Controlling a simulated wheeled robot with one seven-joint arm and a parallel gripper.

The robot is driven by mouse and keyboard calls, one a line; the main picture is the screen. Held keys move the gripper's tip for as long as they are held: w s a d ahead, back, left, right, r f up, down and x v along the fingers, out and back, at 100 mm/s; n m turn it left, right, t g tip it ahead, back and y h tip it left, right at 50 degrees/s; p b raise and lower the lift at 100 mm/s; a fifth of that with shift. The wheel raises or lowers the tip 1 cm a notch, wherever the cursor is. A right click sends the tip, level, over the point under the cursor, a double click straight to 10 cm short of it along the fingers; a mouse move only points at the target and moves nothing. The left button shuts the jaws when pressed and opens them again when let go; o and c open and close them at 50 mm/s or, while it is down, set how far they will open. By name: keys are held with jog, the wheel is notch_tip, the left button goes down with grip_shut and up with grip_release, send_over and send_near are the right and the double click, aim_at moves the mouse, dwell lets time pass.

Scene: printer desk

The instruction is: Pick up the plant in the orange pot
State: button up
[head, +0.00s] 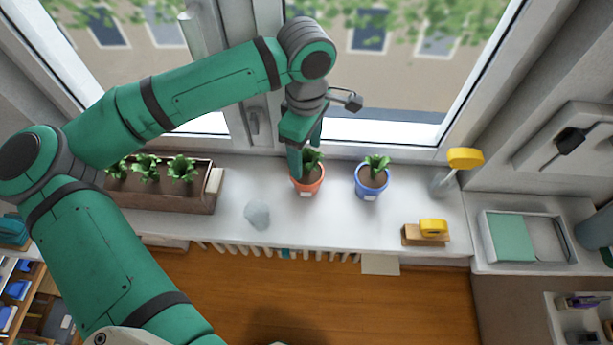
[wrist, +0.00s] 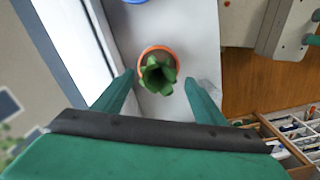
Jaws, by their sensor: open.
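The plant in the orange pot (head: 307,186) stands upright on the white windowsill, with green leaves and a pale label on its front. My gripper (head: 305,160) is above it, fingers pointing down, partly covering the leaves in the head view. In the wrist view the plant in the orange pot (wrist: 158,72) shows from above, just beyond the fingertips and centred between them. My gripper (wrist: 162,84) is open, with a finger on each side of the leaves and nothing held. I cannot tell whether a finger touches the pot.
A plant in a blue pot (head: 372,180) stands close on the right. A brown planter box (head: 160,200) is at left. A pale crumpled lump (head: 257,214) lies in front on the sill (head: 335,225). Window glass is behind.

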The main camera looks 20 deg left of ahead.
aim_at(307, 173)
jog(key=f, duration=0.4)
jog(key=shift+w+f, duration=0.15)
jog(key=shift+w, duration=0.15)
grip_shut()
jog(key=shift+d, duration=0.1)
